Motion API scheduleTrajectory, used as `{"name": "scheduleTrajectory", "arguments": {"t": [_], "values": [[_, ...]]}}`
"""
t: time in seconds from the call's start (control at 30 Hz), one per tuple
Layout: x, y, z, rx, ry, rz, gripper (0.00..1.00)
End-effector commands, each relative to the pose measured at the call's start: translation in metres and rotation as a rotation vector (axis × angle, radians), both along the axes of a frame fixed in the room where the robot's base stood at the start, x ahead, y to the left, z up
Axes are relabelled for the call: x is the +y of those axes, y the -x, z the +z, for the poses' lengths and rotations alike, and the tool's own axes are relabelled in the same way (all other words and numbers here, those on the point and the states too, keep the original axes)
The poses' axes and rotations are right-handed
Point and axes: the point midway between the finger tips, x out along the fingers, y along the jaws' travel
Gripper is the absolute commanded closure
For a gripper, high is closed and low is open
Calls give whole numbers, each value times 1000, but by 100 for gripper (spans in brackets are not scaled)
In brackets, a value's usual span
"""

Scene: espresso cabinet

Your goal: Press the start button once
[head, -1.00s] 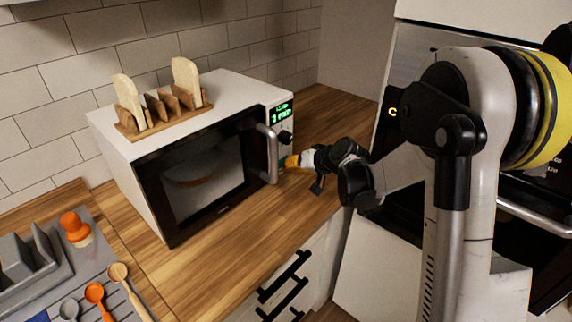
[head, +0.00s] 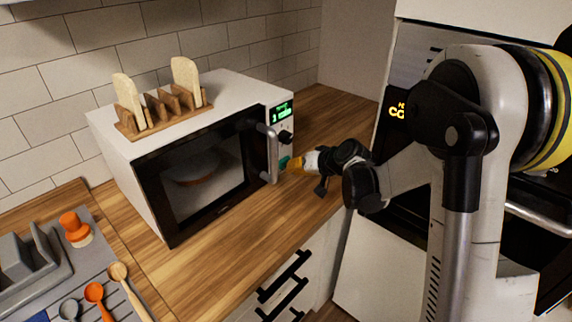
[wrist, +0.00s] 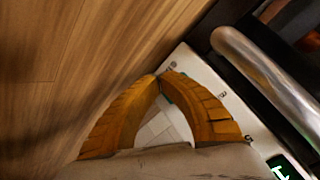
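The white microwave (head: 160,190) stands on the wooden counter with its door shut and a green display (head: 281,112) lit on its right panel. A small teal-green button (head: 284,162) shows low on that panel, just left of my fingertips. In the wrist view a teal patch (wrist: 166,98) shows beside my right finger, mostly hidden by it. My gripper (head: 290,165) has orange fingers and points at the lower panel. In the wrist view its fingertips (wrist: 160,75) meet, with nothing between them. I cannot tell whether they touch the button.
The microwave's metal door handle (head: 271,152) stands out just left of my gripper. A wooden toast rack (head: 165,112) with bread sits on top of the microwave. The counter (head: 235,225) in front is clear. A tall oven unit (head: 400,75) is on the right.

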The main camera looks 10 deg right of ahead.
Motion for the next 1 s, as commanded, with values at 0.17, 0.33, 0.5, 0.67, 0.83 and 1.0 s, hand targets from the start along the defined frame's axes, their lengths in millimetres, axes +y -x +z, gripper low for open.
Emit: {"name": "scheduleTrajectory", "arguments": {"t": [0.17, 0.33, 0.5, 0.67, 0.83, 1.0], "values": [[-5, 7, 0, -1, 0, 0, 100], [-5, 7, 0, -1, 0, 0, 100], [-6, 8, 0, -1, 0, 0, 100], [-11, 14, 0, -1, -1, -3, 100], [-21, 28, 0, 0, -1, -2, 100], [-31, 42, 0, 0, 0, -2, 100]]}}
